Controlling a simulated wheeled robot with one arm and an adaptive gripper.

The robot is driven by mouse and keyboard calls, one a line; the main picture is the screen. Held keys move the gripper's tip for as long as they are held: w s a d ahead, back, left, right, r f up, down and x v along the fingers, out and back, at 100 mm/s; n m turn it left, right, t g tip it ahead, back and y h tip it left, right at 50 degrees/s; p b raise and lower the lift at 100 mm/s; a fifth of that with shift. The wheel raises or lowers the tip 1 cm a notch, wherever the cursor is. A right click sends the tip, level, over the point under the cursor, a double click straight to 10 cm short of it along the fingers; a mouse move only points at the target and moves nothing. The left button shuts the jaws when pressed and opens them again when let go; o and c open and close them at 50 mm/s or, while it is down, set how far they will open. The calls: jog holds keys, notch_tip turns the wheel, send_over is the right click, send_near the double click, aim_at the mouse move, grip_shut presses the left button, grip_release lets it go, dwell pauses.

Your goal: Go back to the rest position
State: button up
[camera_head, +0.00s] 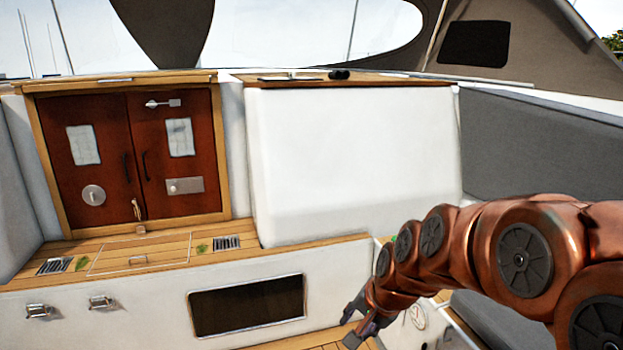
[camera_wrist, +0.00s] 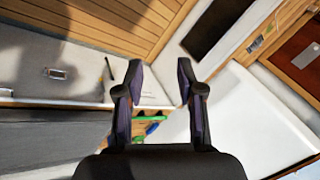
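My gripper (camera_head: 358,328) is at the end of my copper arm, low in the right half of the head view, in front of the white cockpit wall. In the wrist view my gripper (camera_wrist: 158,85) shows two dark fingers spread apart with nothing between them. It is open and empty, and no object touches the fingers. The wrist view looks down past the fingers at a white bench edge and the wooden floor.
Red-brown cabin doors (camera_head: 135,155) stand at the left above a teak ledge (camera_head: 120,253). A large white block (camera_head: 355,165) fills the middle. A dark window (camera_head: 247,305) is in the lower wall. Green items (camera_wrist: 150,117) lie below the fingers.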

jog(key=s+d+r+n+g+h+p, duration=0.1)
jog(key=s+d+r+n+g+p, duration=0.1)
jog(key=s, duration=0.8)
jog(key=s+d+r+n+g+h+p, duration=0.1)
jog(key=s+d+r+n+g+p, duration=0.1)
jog(key=s, duration=0.7)
jog(key=s+d+r+n+g+h+p, duration=0.1)
jog(key=s+d+p, duration=0.3)
jog(key=s, duration=0.6)
jog(key=shift+s+d+r+n+g, duration=0.35)
jog(key=shift+d+r+n+g, duration=0.2)
jog(key=shift+r+n+g, duration=0.3)
jog(key=shift+f, duration=0.1)
